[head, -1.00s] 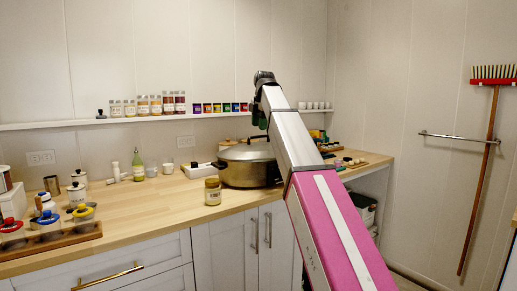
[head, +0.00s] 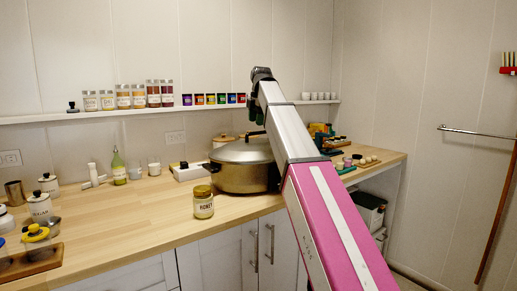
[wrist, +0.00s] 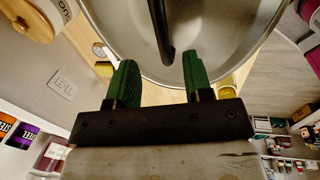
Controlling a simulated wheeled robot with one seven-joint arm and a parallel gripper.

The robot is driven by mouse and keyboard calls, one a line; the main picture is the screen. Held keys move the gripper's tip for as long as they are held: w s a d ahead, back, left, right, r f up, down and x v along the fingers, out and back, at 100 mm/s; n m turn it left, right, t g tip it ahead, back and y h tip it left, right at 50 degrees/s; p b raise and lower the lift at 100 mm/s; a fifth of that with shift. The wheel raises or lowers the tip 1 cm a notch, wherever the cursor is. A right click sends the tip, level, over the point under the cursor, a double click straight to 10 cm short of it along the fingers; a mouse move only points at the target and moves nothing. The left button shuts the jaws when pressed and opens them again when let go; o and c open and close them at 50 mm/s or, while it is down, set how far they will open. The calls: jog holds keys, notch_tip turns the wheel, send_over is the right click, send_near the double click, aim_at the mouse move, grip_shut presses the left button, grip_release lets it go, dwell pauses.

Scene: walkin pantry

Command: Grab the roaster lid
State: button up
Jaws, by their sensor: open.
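The roaster (head: 238,178) is a large metal pot on the wooden counter, with its grey metal lid (head: 238,151) on top. In the wrist view the lid (wrist: 225,25) fills the top of the picture, and its black bar handle (wrist: 160,28) points down between my fingertips. My gripper (wrist: 158,65) is open with green finger pads, one on each side of the handle's near end. Whether the pads touch the handle or lid I cannot tell. In the head view my arm partly hides the gripper (head: 257,115) above the roaster.
A honey jar (head: 203,203) stands in front of the roaster. A shelf (head: 125,112) with spice jars runs along the back wall. The counter's middle (head: 130,212) is clear. A tray of small items (head: 345,167) is at right.

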aim_at(255, 133)
jog(key=shift+w+a+f, duration=0.1)
jog(key=shift+w+f, duration=0.05)
jog(key=shift+f, duration=1)
jog(key=shift+w+a+f, duration=0.1)
jog(key=shift+f, duration=1)
jog(key=shift+w+a+f, duration=0.1)
jog(key=shift+w+f, duration=0.05)
jog(key=shift+f, duration=1)
grip_shut()
jog(key=shift+r, duration=0.1)
